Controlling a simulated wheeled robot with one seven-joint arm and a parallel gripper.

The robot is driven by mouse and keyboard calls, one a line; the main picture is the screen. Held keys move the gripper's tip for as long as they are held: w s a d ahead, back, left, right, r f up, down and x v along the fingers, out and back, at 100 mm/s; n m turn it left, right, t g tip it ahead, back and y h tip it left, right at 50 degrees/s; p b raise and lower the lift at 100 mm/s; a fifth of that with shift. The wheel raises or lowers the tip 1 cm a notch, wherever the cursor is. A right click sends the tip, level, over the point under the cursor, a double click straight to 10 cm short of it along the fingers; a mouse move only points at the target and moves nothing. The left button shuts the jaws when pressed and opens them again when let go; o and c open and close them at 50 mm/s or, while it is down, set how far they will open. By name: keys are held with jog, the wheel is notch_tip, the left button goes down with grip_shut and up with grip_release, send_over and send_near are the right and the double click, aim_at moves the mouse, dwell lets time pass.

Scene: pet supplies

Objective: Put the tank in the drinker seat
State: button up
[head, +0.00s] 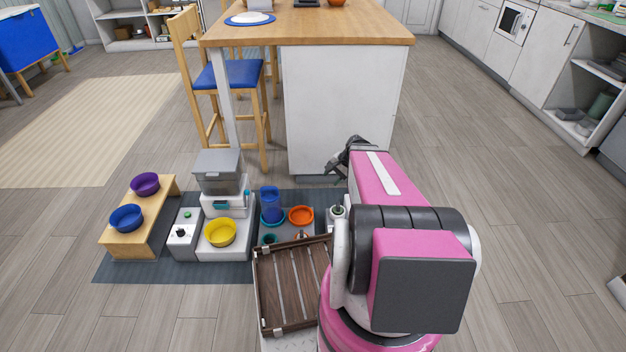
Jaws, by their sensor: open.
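A blue see-through tank (271,202) stands upright at the right part of the dark mat in the head view. Its lower end meets a teal round dish (272,222), which looks like the drinker seat. I cannot tell whether the tank is fully down in it. My gripper (343,160) is a dark shape beyond my pink arm, in front of the white island side. It is open and apart from the tank, to its right and higher in the picture. My arm partly hides it.
An orange bowl (301,215) stands right of the tank. A grey-topped feeder (218,172) with a yellow bowl (220,233) is to its left. A wooden stand (150,230) holds purple and blue bowls. A slatted brown tray (262,290) lies in front. The floor at right is clear.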

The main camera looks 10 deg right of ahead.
jog(key=s+a+r+n+g+h, duration=0.1)
jog(key=s+a+r+n+h, duration=0.4)
jog(key=s+a+r+n, duration=0.3)
jog(key=shift+s+a+r+n+g+h, duration=0.15)
jog(key=shift+a+n+g+h, duration=0.15)
jog(key=shift+a+n, duration=0.65)
jog(key=shift+a, duration=0.1)
